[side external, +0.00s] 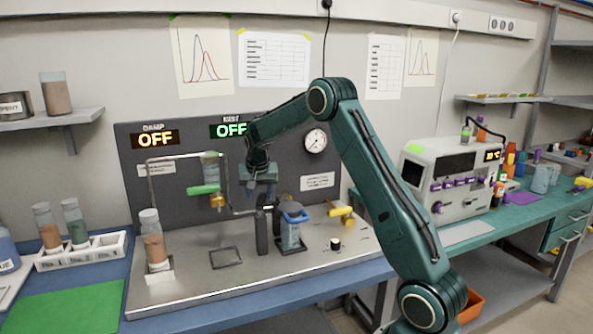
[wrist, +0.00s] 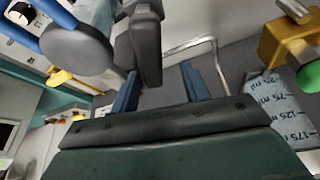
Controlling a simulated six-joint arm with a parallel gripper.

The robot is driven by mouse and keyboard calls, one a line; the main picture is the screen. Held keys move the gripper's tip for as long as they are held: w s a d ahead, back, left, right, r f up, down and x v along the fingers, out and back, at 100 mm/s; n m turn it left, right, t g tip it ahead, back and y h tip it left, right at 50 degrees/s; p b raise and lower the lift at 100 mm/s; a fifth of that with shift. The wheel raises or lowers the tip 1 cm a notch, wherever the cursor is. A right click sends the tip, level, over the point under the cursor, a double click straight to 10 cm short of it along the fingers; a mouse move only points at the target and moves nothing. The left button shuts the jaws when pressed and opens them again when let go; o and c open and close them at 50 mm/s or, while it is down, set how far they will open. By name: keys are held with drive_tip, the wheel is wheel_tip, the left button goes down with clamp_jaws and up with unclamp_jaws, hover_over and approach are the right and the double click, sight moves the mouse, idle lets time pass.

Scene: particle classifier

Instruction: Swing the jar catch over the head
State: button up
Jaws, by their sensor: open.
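The jar (side external: 290,236) stands on the steel deck under a grey disc-shaped head (wrist: 80,50). A blue catch (side external: 292,207) shows at the top of the jar; in the wrist view its blue band (wrist: 58,14) runs beside the head's rim. I cannot tell exactly how far over the head it lies. My gripper (side external: 259,190) is above and left of the jar, behind the dark upright posts (side external: 262,228).
A bent metal tube (side external: 150,183) and a marked vessel (wrist: 272,105) with a green-handled valve (side external: 204,189) are left of my gripper. A yellow-handled valve (side external: 341,211) is right of the jar. The front deck holds a square frame (side external: 225,257) and a sample tube (side external: 153,240).

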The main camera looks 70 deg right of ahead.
drive_tip(key=shift+w+a+n+t, duration=0.1)
drive_tip(key=shift+w+n+t, duration=0.15)
drive_tip(key=shift+n, duration=0.35)
drive_tip(key=v, duration=1.4)
drive_tip(key=s+a+r+n+t+y, duration=0.1)
drive_tip(key=s+a+r+n, duration=0.1)
drive_tip(key=s+a, duration=0.5)
drive_tip(key=s+a+r+n+t+y, duration=0.1)
drive_tip(key=s+a+r+n, duration=0.2)
drive_tip(key=s+a, duration=0.3)
drive_tip(key=shift+s+a+r+n, duration=0.15)
drive_tip(key=shift+s+a+n, duration=0.4)
drive_tip(key=shift+a, duration=2.15)
drive_tip(key=shift+w, duration=0.15)
